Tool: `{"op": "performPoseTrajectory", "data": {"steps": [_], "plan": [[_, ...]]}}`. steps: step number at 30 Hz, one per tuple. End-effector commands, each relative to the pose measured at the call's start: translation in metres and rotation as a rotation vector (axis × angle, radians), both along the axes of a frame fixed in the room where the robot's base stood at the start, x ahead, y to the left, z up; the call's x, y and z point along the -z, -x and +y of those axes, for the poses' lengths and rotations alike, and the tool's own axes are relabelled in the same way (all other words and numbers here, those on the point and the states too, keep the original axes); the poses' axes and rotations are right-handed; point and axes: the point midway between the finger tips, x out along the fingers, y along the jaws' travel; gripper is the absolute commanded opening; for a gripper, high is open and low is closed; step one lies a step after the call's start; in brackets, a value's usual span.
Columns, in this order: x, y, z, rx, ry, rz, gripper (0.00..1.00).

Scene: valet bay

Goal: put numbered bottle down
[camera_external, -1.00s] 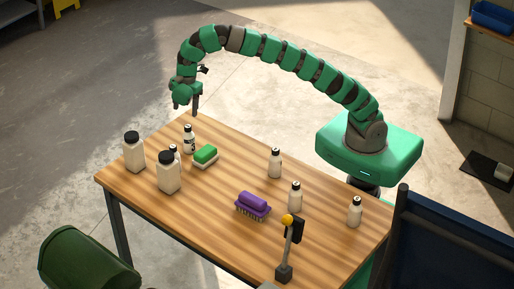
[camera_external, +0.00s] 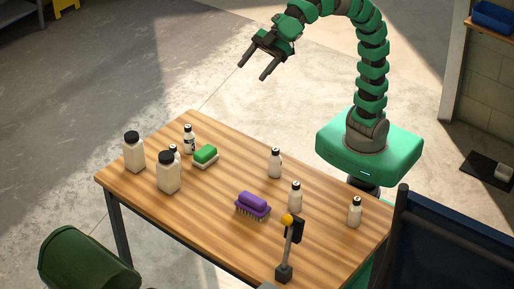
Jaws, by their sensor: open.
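My gripper (camera_external: 254,72) is open and empty, raised well above and behind the far edge of the wooden table (camera_external: 222,228). A small white bottle with a black cap and a dark mark on its label (camera_external: 189,140) stands upright near the table's far left corner. Other small black-capped bottles stand at the middle (camera_external: 275,164), right of the purple brush (camera_external: 295,197) and near the right end (camera_external: 355,213). Another small bottle (camera_external: 174,152) is partly hidden behind a large bottle (camera_external: 168,173). The numbers are too small to read.
A second large bottle (camera_external: 134,153) stands at the left edge. A green and white sponge (camera_external: 205,156), the purple brush (camera_external: 252,204) and a yellow-topped post (camera_external: 287,250) are on the table. A green bin (camera_external: 85,262) stands in front at left. The air around my gripper is clear.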

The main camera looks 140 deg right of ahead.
Motion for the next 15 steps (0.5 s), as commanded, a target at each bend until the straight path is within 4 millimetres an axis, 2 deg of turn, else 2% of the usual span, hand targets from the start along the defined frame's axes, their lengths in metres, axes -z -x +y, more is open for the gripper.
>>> {"op": "performPoseTrajectory", "data": {"steps": [1, 6, 9, 15], "plan": [[-0.013, 0.011, 0.018, -0.008, -0.013, -0.044, 0.62], [-0.051, 0.048, 0.066, -0.021, -0.084, -0.194, 0.62], [-0.068, 0.068, 0.087, -0.029, -0.125, -0.269, 0.62], [-0.086, 0.093, 0.107, -0.039, -0.179, -0.355, 0.62]]}}
